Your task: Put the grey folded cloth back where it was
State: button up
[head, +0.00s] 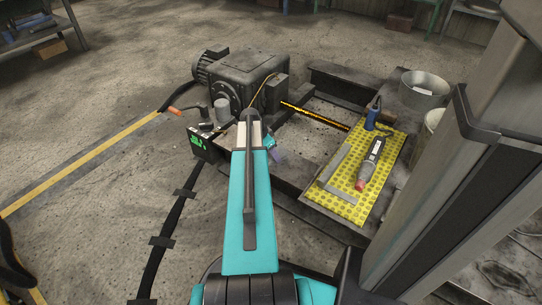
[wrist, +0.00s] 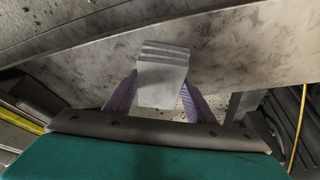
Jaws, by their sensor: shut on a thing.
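The grey folded cloth (wrist: 163,77) shows in the wrist view as a small block with several layers at its top edge. My gripper (wrist: 160,92) has its two purple fingers on either side of the cloth and is shut on it. In the head view my gripper (head: 278,155) shows only in small part beyond my teal arm, over the metal frame near the machine. The cloth cannot be made out clearly there. Behind the cloth in the wrist view is a wide grey scuffed surface (wrist: 230,45); I cannot tell whether the cloth touches it.
A motor and gearbox machine (head: 248,75) stands beyond my arm. A yellow mat (head: 338,205) at right carries a grey square (head: 335,170), a cylindrical tool (head: 371,160) and a blue tool (head: 372,118). A metal bucket (head: 424,90) stands behind. A green-lit box (head: 198,143) is left of my arm.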

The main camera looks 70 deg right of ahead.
jog(key=o, duration=1)
jog(key=shift+f, duration=0.1)
jog(key=shift+r, duration=0.2)
jog(key=p+v, duration=0.5)
jog(key=v, duration=0.7)
jog(key=shift+f, duration=0.1)
